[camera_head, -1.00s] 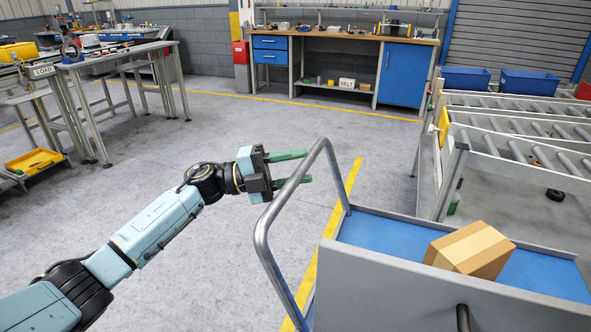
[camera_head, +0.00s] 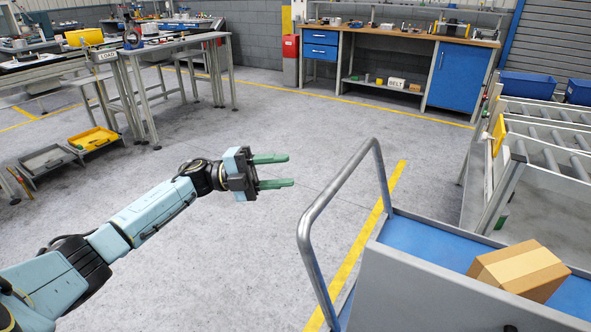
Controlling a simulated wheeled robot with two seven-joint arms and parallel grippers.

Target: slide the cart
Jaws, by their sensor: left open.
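The cart is at the lower right, with a grey panel (camera_head: 455,290), a blue deck (camera_head: 425,242) and a bent grey tube handle (camera_head: 317,212) on its left side. A cardboard box (camera_head: 520,268) lies on the deck, partly behind the panel. My left gripper (camera_head: 290,170) is open and empty, its two green fingers pointing right. It is in front of the handle, to its left, with a clear gap of floor between. My right gripper is not in view.
A yellow floor line (camera_head: 397,177) runs beside the cart. A workbench (camera_head: 400,38) is at the back, a metal table (camera_head: 180,45) at the left. The middle floor is clear.

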